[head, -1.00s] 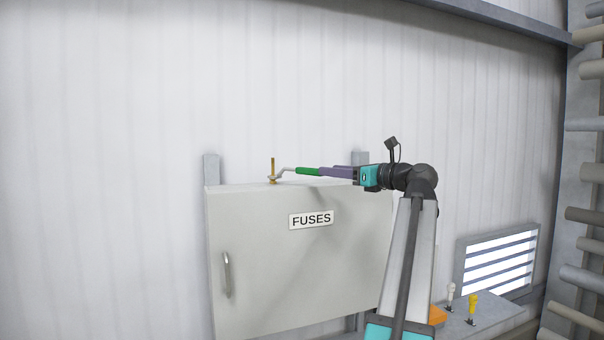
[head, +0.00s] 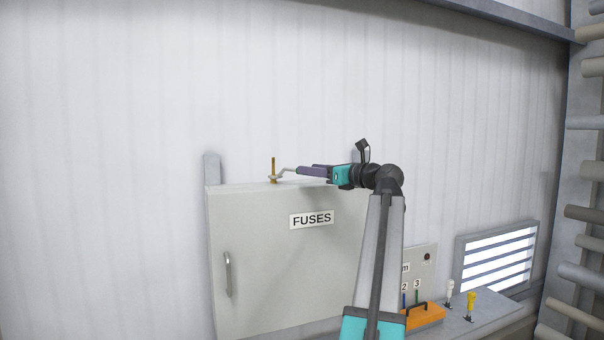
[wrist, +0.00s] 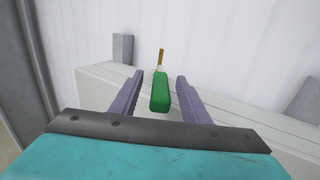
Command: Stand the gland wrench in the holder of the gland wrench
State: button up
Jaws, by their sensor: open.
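The gland wrench (head: 287,170) lies over the top of the fuse cabinet, its grey hooked end at an upright brass pin (head: 273,169). In the head view its handle is mostly hidden by my gripper (head: 301,170). In the wrist view the green handle (wrist: 160,93) points toward me between my two open purple fingers, with a gap on each side. The brass pin (wrist: 162,57) shows just beyond it. I cannot make out the holder of the gland wrench for certain.
The grey cabinet (head: 265,245) marked FUSES stands against the pale ribbed wall. At lower right, a ledge (head: 490,312) carries an orange object (head: 424,316), a white-topped (head: 450,289) and a yellow-topped piece (head: 471,304), below a louvred vent (head: 498,262). Pipes line the right edge.

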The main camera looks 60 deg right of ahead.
jog(key=shift+w+d+r+p, duration=0.1)
jog(key=shift+w+d+p, duration=0.15)
jog(key=shift+w+p, duration=0.7)
jog(key=shift+w+d+r+p, duration=0.15)
jog(key=shift+w+p, duration=0.35)
jog(key=shift+w, duration=0.7)
jog(key=shift+w+d+f, duration=0.15)
jog(key=shift+w+f, duration=0.1)
jog(key=shift+w, duration=0.15)
grip_shut()
